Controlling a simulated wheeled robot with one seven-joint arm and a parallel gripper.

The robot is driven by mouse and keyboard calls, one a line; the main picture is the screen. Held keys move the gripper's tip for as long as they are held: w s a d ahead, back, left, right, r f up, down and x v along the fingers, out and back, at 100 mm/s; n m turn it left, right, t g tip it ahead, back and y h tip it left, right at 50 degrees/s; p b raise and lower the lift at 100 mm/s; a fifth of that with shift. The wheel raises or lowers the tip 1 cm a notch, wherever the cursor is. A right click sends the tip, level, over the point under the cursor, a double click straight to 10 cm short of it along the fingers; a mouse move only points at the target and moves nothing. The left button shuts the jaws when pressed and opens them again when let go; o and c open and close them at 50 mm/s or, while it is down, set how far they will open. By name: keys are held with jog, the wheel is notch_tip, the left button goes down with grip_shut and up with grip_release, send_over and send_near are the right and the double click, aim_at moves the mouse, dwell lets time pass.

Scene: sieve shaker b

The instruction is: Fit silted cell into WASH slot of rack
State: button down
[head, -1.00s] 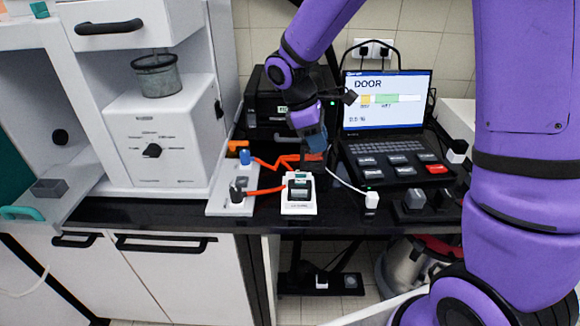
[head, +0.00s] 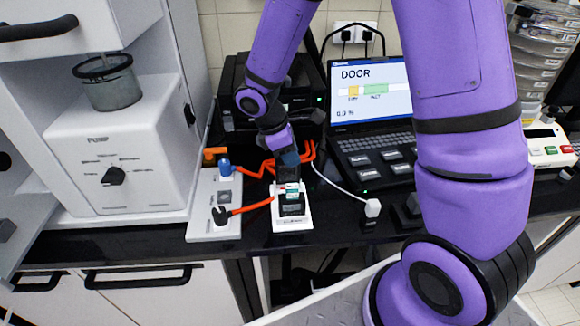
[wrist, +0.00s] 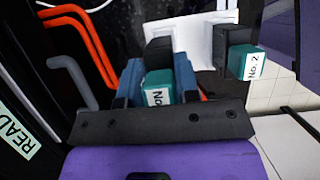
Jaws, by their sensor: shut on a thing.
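My gripper (wrist: 158,88) has its blue fingers shut on a teal-capped cell (wrist: 158,76) with a black body; its label shows only "No". A second teal and black cell (wrist: 238,60), labelled "No. 2", is to the right in the wrist view, apart from the held one. In the head view my gripper (head: 288,160) is just behind and above a small white stand (head: 292,222) bearing a black and teal unit (head: 291,204). The held cell is mostly hidden there. I cannot read a WASH mark or tell which cell is silted.
A white plate (head: 199,220) with plugs and orange cables (head: 252,207) lies left of the stand. A laptop (head: 370,90) reading "DOOR" is behind right. A white pump unit (head: 115,160) stands at left. A white cable plug (head: 372,207) is right of the stand.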

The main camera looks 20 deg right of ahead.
jog(key=shift+f, duration=2)
jog(key=shift+f, duration=0.1)
jog(key=c, duration=0.8)
grip_release()
jog(key=shift+c, duration=0.2)
jog(key=v, duration=1.2)
